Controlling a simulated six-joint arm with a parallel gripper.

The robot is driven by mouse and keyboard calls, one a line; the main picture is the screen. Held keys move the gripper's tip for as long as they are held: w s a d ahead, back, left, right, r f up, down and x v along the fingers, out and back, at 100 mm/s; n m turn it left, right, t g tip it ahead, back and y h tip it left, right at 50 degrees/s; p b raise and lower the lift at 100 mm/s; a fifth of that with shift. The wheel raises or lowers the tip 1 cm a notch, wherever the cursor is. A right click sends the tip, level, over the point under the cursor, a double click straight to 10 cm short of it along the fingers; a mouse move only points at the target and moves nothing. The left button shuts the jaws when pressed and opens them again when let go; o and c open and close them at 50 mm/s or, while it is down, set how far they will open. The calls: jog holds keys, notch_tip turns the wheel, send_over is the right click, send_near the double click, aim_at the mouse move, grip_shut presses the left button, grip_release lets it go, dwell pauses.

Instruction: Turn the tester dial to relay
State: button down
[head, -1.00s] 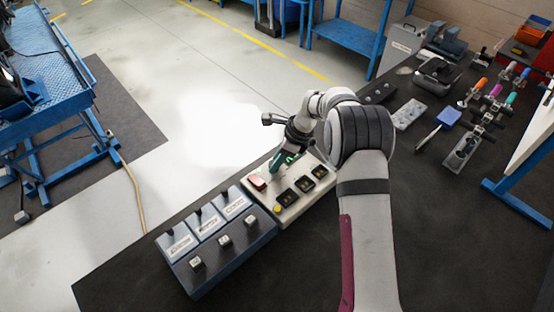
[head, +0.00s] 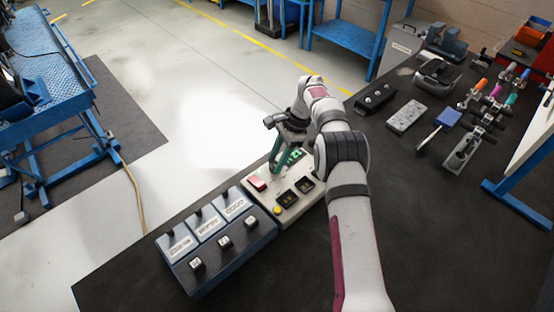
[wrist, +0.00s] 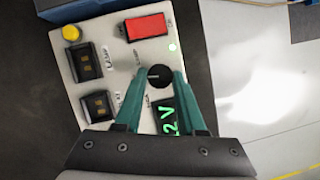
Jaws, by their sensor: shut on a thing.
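The tester (head: 285,212) is a cream panel on the dark bench; it fills much of the wrist view (wrist: 72,60). Its black round dial (wrist: 158,77) has a light pointer mark, which appears to point left in the wrist view. My gripper (wrist: 158,74) has its green fingers on both sides of the dial and is shut on it. In the head view my gripper (head: 275,170) reaches down onto the panel, hiding the dial. Small labels surround the dial, too small to read surely. A green display (wrist: 170,118) ends in "2 V", partly covered by a finger.
The panel also carries a red switch (wrist: 147,27), a yellow button (wrist: 70,32) and black sockets (wrist: 85,62). A blue-grey box with labelled plates (head: 215,250) stands close to its left. Tools and a black block (head: 375,98) lie on the bench's far right.

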aim_at(270, 166)
jog(key=shift+w+n+g+h, duration=0.1)
jog(key=shift+n+g+h, duration=0.25)
jog(key=shift+n, duration=0.75)
jog(key=c, duration=0.5)
grip_release()
notch_tip(270, 166, up, 4)
jog(key=shift+f, duration=0.1)
jog(key=s+d+r, duration=0.3)
jog(key=d+r, duration=0.4)
jog(key=d, duration=0.4)
jog(key=shift+s, duration=0.25)
jog(key=shift+r, duration=0.1)
